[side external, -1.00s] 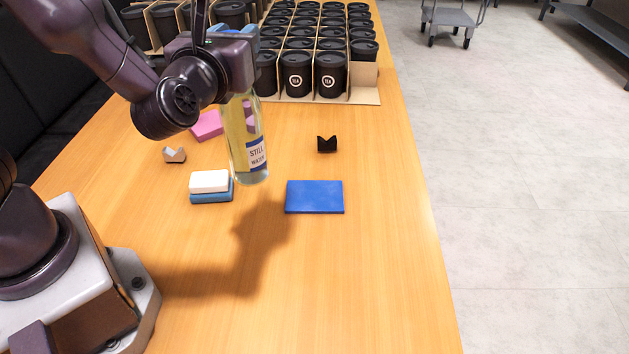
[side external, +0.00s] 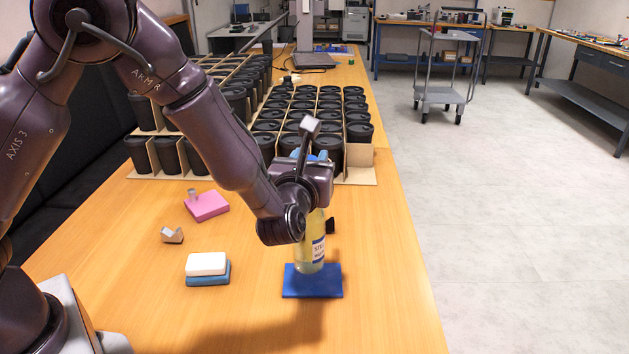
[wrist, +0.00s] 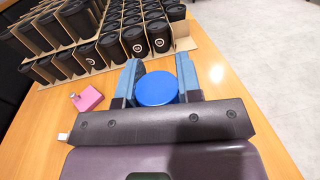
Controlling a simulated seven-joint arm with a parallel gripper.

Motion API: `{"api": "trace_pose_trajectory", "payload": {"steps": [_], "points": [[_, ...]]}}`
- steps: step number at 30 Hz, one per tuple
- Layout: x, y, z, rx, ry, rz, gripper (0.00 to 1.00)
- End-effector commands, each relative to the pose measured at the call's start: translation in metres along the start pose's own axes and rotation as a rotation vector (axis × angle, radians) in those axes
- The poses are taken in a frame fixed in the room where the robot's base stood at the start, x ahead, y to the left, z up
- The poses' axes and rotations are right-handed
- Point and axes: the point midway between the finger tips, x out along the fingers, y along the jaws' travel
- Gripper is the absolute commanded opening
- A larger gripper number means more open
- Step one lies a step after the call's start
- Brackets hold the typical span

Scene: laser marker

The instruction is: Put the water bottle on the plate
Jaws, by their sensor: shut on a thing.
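The water bottle (side external: 311,252) is clear with yellowish contents and a white and blue label. It is upright, with its base over or on the blue plate (side external: 312,288); I cannot tell whether it touches. My gripper (side external: 313,190) is shut on the upper part of the bottle. In the wrist view, the round blue cap (wrist: 156,89) sits between the two blue fingers of my gripper (wrist: 160,82). The plate is hidden in that view.
A white and blue block stack (side external: 207,267), a pink block (side external: 206,205) and a small grey V-block (side external: 172,235) lie left of the plate. A dark V-block (side external: 331,226) is just behind the bottle. Black cups (side external: 328,153) in cardboard dividers fill the back. The table's front right is clear.

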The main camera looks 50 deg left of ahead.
Motion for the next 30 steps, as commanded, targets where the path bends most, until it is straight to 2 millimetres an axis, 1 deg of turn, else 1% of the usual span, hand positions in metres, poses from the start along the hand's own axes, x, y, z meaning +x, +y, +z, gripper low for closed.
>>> {"api": "trace_pose_trajectory", "payload": {"steps": [5,6,9,12,26,27,29,30], "points": [[0.006,-0.005,-0.008,-0.002,-0.005,0.000,0.00],[0.009,-0.007,-0.012,-0.002,-0.005,0.000,0.00],[0.008,-0.006,-0.027,0.002,-0.003,0.000,0.00],[0.008,-0.006,-0.036,0.000,-0.005,0.000,0.00],[0.007,-0.006,-0.043,-0.002,-0.006,0.000,0.00],[0.007,-0.006,-0.044,0.000,0.000,-0.001,0.42],[0.007,-0.006,-0.044,0.000,0.000,-0.001,0.55],[0.007,-0.006,-0.044,0.000,0.000,-0.001,0.58]]}}
